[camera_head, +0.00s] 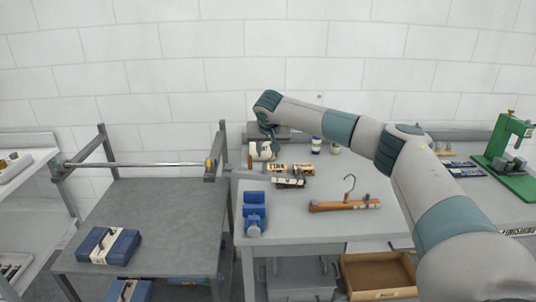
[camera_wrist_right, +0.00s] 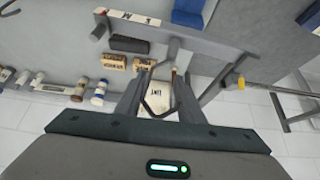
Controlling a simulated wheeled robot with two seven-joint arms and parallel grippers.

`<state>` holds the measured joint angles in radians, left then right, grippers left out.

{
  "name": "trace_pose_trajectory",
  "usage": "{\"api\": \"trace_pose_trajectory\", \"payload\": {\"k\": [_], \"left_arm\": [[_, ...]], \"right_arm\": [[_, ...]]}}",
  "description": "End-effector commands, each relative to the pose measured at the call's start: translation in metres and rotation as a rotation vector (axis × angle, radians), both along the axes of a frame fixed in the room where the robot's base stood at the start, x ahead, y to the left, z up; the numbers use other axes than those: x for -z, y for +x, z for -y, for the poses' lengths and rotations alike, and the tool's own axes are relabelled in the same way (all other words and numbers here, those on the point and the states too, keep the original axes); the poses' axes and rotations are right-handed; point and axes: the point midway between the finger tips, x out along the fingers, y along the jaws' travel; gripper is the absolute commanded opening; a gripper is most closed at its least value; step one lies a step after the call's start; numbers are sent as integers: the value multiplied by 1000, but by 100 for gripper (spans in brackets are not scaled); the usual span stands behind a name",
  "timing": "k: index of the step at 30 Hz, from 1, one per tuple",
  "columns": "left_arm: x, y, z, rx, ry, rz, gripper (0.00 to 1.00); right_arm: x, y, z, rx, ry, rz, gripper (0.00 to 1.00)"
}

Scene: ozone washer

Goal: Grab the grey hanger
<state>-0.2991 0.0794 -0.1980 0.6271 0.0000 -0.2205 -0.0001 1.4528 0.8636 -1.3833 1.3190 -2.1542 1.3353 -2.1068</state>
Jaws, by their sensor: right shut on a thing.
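The grey hanger (camera_head: 250,174) is by the left edge of the right-hand table, close to the end of the metal rail (camera_head: 140,164). In the right wrist view the grey hanger (camera_wrist_right: 215,46) spans across in front of the fingers, its hook running back between them. My right gripper (camera_wrist_right: 158,100) is shut on the grey hanger; in the head view the gripper (camera_head: 270,134) is partly hidden by its own wrist. A wooden hanger (camera_head: 345,204) with an upright hook lies on the table to the right. My left gripper is not in view.
A white labelled container (camera_head: 261,151) stands close to my right gripper. Small labelled boxes (camera_head: 303,169) and bottles (camera_head: 316,146) are nearby. A blue object (camera_head: 254,213) sits at the table's left edge. A dark cart (camera_head: 160,205) carries the rail; a blue bundle (camera_head: 108,245) lies on it.

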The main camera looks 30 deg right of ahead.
Motion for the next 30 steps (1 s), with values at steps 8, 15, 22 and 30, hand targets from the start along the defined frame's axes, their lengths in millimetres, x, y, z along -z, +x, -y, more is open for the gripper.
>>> {"api": "trace_pose_trajectory", "payload": {"k": [8,15,22,30], "left_arm": [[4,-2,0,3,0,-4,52],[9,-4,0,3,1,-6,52],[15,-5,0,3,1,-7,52],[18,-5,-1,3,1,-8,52]], "right_arm": [[5,-41,-24,-4,-3,-3,0],[6,-87,-52,-4,-2,-2,0],[6,-123,-74,-3,-1,-1,0],[5,-144,-87,0,-1,-3,0]]}}
